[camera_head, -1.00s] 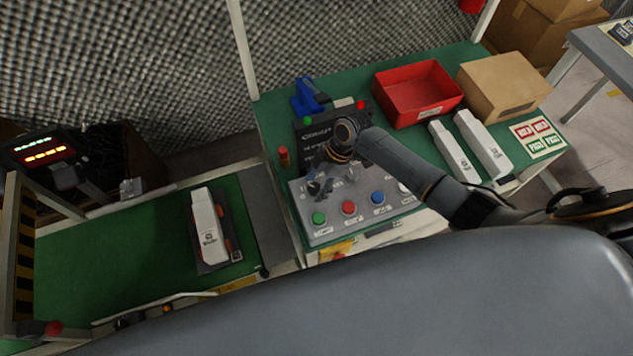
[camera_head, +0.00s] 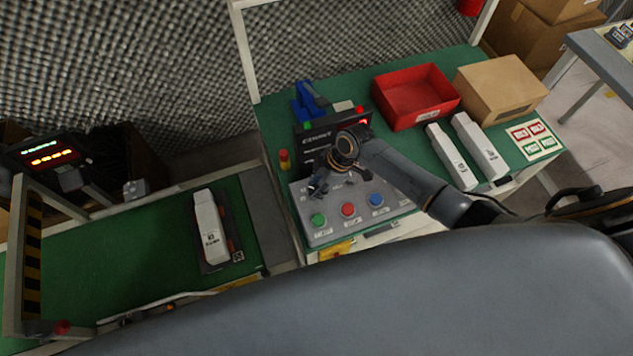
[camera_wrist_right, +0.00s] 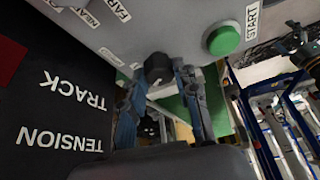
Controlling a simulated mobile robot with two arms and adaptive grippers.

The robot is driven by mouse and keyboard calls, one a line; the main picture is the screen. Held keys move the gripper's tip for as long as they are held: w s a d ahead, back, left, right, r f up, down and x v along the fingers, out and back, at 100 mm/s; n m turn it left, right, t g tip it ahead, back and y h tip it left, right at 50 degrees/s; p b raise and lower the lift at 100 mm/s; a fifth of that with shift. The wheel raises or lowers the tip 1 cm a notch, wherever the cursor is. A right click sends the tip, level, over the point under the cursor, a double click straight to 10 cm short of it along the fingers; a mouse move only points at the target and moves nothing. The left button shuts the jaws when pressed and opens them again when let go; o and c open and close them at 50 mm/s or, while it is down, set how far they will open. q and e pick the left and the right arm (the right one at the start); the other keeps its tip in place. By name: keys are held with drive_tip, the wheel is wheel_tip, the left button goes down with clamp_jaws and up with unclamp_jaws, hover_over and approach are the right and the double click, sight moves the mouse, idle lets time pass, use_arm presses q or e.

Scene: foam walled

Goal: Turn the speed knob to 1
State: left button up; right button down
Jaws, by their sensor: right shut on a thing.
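The grey control box (camera_head: 333,228) stands at the front left of the green workbench, with green, red and blue buttons along its front. In the right wrist view a black round knob (camera_wrist_right: 157,68) sits on the box face, near the green START button (camera_wrist_right: 223,40). My right gripper (camera_wrist_right: 160,78) is shut on this knob, one blue-grey finger on each side. In the head view my right gripper (camera_head: 320,185) is over the back left of the box and hides the knob. The knob's setting cannot be read. My left gripper is not in view.
A black panel (camera_head: 316,137) with lit lamps stands behind the box. A red bin (camera_head: 412,112), a cardboard box (camera_head: 502,88) and white cartons (camera_head: 452,157) lie to the right. A green conveyor (camera_head: 120,260) with a white carton (camera_head: 210,228) is at left.

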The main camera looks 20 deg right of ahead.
drive_tip(key=m+p, duration=0.1)
drive_tip(key=m, duration=0.1)
drive_tip(key=m+t+p, duration=0.1)
drive_tip(key=m+p, duration=0.1)
drive_tip(key=shift+s+a+r+h, duration=0.1)
drive_tip(key=shift+s+r+h, duration=0.05)
drive_tip(key=shift+h, duration=0.15)
drive_tip(key=shift+m+t+p, duration=0.7)
drive_tip(key=shift+m+p, duration=0.5)
drive_tip(key=shift+h, duration=0.3)
drive_tip(key=shift+f, duration=0.2)
drive_tip(key=c, duration=1)
unclamp_jaws()
drive_tip(key=shift+r, duration=0.1)
drive_tip(key=v, duration=1.1)
drive_tip(key=shift+s+r, duration=0.1)
drive_tip(key=shift+r, duration=0.25)
